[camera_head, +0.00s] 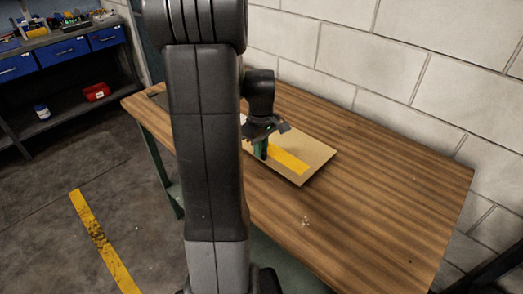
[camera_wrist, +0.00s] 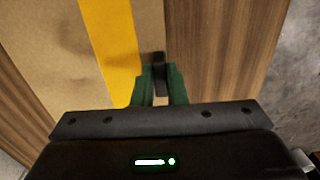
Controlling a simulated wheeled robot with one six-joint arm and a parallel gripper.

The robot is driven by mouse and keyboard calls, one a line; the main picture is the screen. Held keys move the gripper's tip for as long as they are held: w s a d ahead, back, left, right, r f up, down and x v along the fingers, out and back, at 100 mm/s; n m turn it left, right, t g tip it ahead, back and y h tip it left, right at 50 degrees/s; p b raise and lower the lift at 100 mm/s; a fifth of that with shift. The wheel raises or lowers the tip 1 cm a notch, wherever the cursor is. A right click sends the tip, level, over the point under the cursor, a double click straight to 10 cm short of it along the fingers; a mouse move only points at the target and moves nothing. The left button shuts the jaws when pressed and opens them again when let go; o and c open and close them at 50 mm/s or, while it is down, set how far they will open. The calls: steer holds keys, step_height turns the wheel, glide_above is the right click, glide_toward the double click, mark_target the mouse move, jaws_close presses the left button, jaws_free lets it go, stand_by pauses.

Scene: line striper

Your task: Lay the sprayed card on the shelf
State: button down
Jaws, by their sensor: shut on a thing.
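The sprayed card (camera_head: 315,153) is a tan sheet with a yellow stripe. It shows over the wooden tabletop, and I cannot tell whether it rests on it or is just above. In the wrist view the card (camera_wrist: 50,55) fills the left and middle. My gripper (camera_head: 262,148) is over the card, partly hidden behind my arm. In the wrist view its green fingers (camera_wrist: 160,88) are closed at the card's edge around a small black tab (camera_wrist: 160,72). A dark shelf (camera_head: 70,115) lies low in the bench at the left.
The wooden table (camera_head: 390,190) has a clear right half, with small pale specks near its front edge. A block wall (camera_head: 400,60) stands behind it. A red bin (camera_head: 96,92) and a small bottle (camera_head: 42,112) sit on the bench's low shelf. The floor between is open.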

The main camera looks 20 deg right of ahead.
steer(key=shift+f, duration=0.75)
steer(key=shift+f, duration=0.25)
steer(key=c, duration=1.5)
jaws_free()
steer(key=shift+r, duration=0.1)
steer(key=shift+o, duration=0.2)
